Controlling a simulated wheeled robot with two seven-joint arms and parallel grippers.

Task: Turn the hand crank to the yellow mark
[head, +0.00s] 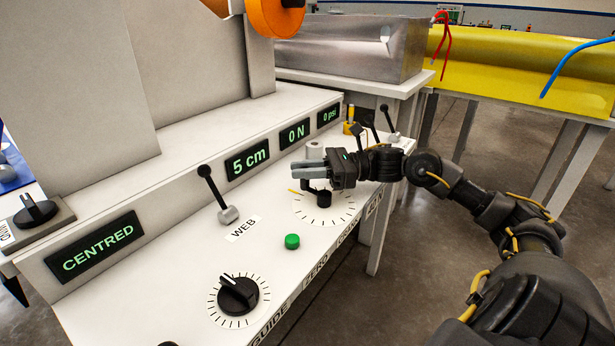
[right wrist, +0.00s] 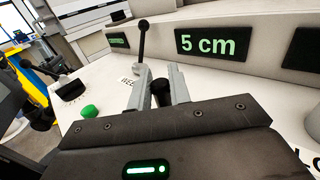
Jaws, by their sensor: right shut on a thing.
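The hand crank (head: 323,199) stands on the white console inside a ring of black tick marks, with a dark post and a short arm showing below my gripper. The yellow mark (head: 293,191) is on the left side of that ring, a little left of the crank. My right gripper (head: 308,169) reaches in from the right, over the crank. In the right wrist view its two grey fingers are on either side of the crank's dark upright handle (right wrist: 160,91), shut on it. Much of the crank is hidden by the gripper. My left gripper is not in view.
A black-knobbed lever (head: 212,190) labelled WEB, a green button (head: 292,241) and a black dial (head: 238,295) stand left of the crank. Displays behind read CENTRED, 5 cm (head: 247,162), 0 N and 0 psi. Another lever (head: 388,120) stands beyond my gripper.

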